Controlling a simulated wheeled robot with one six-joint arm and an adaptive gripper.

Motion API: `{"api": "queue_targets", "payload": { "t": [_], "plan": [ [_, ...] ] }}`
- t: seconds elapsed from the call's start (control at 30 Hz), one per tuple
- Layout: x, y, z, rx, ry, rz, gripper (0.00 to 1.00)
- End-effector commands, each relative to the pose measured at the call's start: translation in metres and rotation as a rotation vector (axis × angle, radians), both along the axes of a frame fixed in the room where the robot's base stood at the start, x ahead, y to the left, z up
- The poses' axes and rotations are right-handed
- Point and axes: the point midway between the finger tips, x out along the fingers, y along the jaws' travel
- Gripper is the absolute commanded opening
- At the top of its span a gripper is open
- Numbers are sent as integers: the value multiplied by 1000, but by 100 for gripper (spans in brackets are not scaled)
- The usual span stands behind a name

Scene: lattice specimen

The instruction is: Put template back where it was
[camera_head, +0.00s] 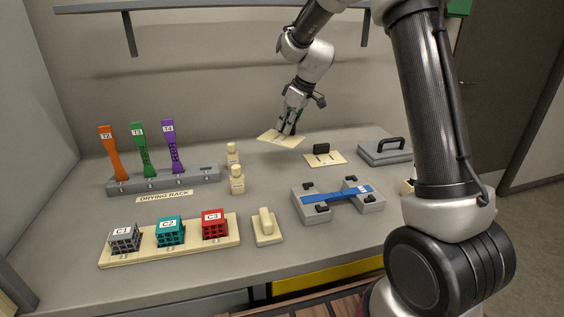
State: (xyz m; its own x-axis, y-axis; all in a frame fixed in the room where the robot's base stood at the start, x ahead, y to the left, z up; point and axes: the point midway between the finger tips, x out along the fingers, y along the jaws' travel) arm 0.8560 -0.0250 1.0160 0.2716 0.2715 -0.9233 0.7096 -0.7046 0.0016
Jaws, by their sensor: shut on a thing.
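My gripper (287,128) is over the back middle of the bench, pointing down. It is shut on a flat cream plate, which looks like the template (272,138). The plate looks slightly tilted and seems to be held above the bench; the gap under it is hard to judge. The fingers hide the part they grip. A similar cream plate (337,160) with a black block on it lies on the bench just to the right. A grey fixture (301,205) with black clamps stands in front of it, with a blue strip (330,196) lying across it.
A grey drying rack (205,175) holds orange, green and purple specimens at left. Two cream bottles (237,181) stand mid-bench. A cream board (190,246) with several lattice cubes and a small cream block (266,226) are in front. A grey lidded box (380,154) is at right.

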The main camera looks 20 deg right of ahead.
Motion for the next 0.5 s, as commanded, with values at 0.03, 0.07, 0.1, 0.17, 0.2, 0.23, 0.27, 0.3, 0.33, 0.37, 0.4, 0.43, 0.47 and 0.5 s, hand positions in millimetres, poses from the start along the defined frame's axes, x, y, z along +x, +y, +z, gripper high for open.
{"api": "queue_targets", "payload": {
  "t": [0.03,0.07,0.1,0.17,0.2,0.23,0.27,0.3,0.33,0.37,0.4,0.43,0.47,0.5],
  "plan": [
    [-1,0,-11,0,5,-4,0],
    [-1,0,-17,-1,6,-5,0],
    [-1,0,-25,0,5,-6,0],
    [-1,0,-37,0,5,-6,0],
    [-1,0,-44,-1,4,-5,0],
    [-1,0,-48,-1,5,-4,0],
    [-1,0,-51,0,4,-5,0],
    [-1,0,-55,0,3,-6,0],
    [-1,0,-57,0,3,-6,0],
    [-1,0,-59,0,3,-5,0],
    [-1,0,-62,0,2,-4,0],
    [-1,0,-65,-1,3,-4,0],
    [-1,0,-69,-1,3,-5,0],
    [-1,0,-75,0,4,-6,0]
  ]
}}
